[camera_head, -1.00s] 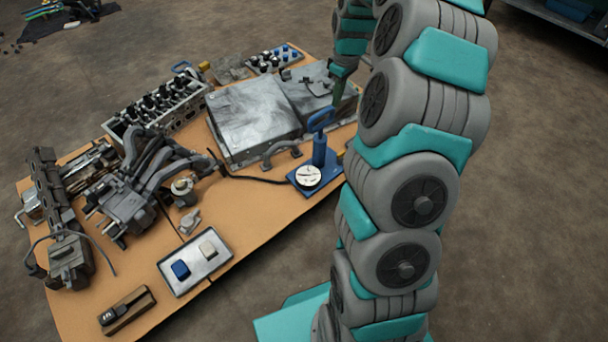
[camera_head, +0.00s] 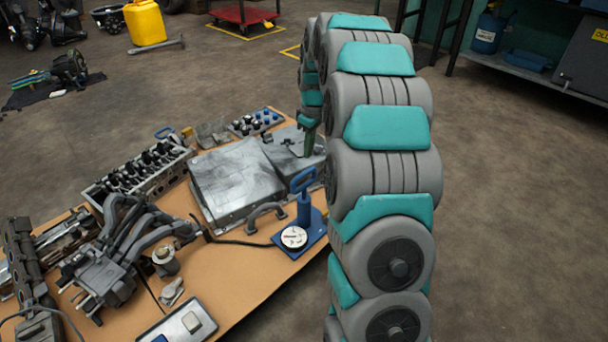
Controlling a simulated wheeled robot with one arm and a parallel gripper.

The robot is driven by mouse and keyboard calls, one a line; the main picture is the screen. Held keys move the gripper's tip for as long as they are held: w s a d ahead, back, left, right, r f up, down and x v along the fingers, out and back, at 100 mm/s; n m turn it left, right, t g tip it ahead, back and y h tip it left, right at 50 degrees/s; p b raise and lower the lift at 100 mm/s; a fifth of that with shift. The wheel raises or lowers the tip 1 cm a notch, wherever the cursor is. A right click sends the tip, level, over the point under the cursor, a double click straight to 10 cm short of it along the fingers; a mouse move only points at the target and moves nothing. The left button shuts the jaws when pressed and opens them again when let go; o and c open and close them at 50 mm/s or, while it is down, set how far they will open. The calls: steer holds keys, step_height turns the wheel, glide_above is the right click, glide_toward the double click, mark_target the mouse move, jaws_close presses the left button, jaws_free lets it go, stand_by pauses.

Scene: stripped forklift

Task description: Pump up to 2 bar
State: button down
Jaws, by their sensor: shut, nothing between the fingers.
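A blue hand pump (camera_head: 304,208) with a loop handle stands upright on a blue base plate near the right edge of the table. A round white gauge (camera_head: 293,237) sits on its base; its needle is too small to read. A black hose (camera_head: 232,240) runs left from the pump towards the metal parts. My gripper (camera_head: 309,146) points down behind the pump, over the far right of the grey metal casing. It is shut and empty, apart from the pump handle. My arm partly hides the area to the right of the pump.
A grey metal casing (camera_head: 236,188) lies behind the pump. A cylinder head (camera_head: 140,178) and a manifold (camera_head: 112,258) lie to the left.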

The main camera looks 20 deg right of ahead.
mark_target(306, 173)
steer(key=shift+w+a+f+b, duration=0.15)
steer(key=shift+f+b, duration=0.3)
steer(key=shift+f, duration=1.3)
steer(key=shift+w+a+f+b, duration=0.1)
steer(key=shift+f+b, duration=0.35)
steer(key=shift+f, duration=1.3)
steer(key=shift+f+b, duration=0.4)
steer(key=shift+f, duration=1.65)
steer(key=shift+r, duration=0.1)
steer(key=shift+d, duration=0.1)
steer(key=shift+s+d+r, duration=0.3)
steer(key=shift+s+d, duration=0.1)
steer(key=shift+s, duration=0.25)
steer(key=shift+s+d+r, duration=0.25)
steer(key=shift+s+d, duration=0.1)
steer(key=shift+s, duration=0.25)
